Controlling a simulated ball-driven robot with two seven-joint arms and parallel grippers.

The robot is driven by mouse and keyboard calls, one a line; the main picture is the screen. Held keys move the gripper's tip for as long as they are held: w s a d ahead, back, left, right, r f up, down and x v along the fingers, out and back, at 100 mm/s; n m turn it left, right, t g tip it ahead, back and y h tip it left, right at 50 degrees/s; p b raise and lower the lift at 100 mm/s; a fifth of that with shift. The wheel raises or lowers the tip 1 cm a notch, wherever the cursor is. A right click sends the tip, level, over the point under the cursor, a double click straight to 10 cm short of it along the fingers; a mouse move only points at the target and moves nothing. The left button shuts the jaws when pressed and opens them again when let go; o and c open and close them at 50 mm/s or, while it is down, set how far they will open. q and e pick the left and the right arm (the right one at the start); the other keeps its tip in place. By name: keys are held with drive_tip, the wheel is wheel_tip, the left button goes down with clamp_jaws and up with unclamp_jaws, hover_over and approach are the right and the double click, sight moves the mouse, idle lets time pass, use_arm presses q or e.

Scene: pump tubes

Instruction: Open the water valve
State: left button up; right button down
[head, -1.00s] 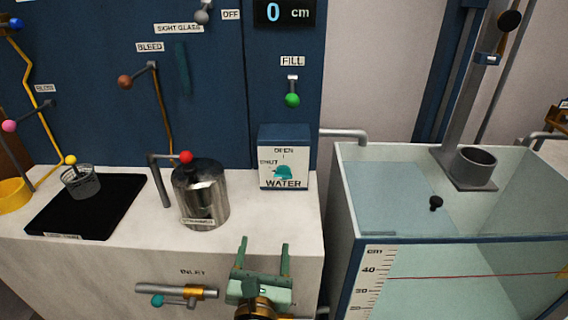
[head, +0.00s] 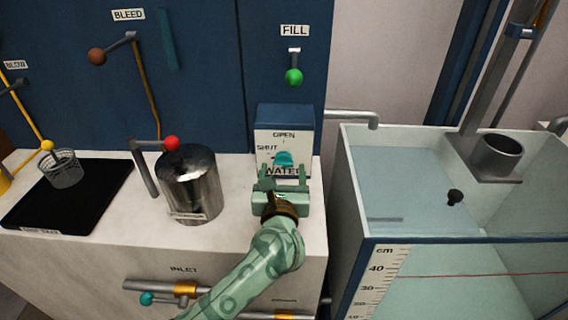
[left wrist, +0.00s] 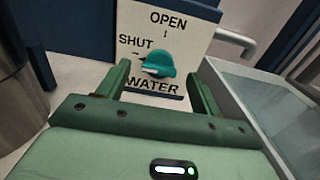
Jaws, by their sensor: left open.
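The water valve is a teal knob (head: 283,158) on a white panel marked OPEN, SHUT and WATER, on the front of a blue box (head: 284,116). In the left wrist view the knob (left wrist: 158,64) has a pale mark on its left side, toward SHUT; OPEN is printed above it. My left gripper (head: 283,172) is open in front of the panel, its fingers pointing at it. In the left wrist view the fingers (left wrist: 160,82) stand on either side of the knob's lower area, apart from it. I cannot tell their exact distance from the panel. My right gripper is not in view.
A steel pot (head: 190,185) with a red-knobbed lever (head: 171,143) stands left of the gripper on the counter. A large glass tank (head: 385,240) with a ruler is to the right. A green-knobbed FILL lever (head: 293,77) hangs above the box.

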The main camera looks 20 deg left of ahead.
sight(283, 164)
use_arm(q)
drive_tip(key=x, duration=0.4)
drive_tip(key=shift+w+b, duration=0.1)
drive_tip(key=shift+b, duration=0.25)
drive_tip(key=c, duration=1)
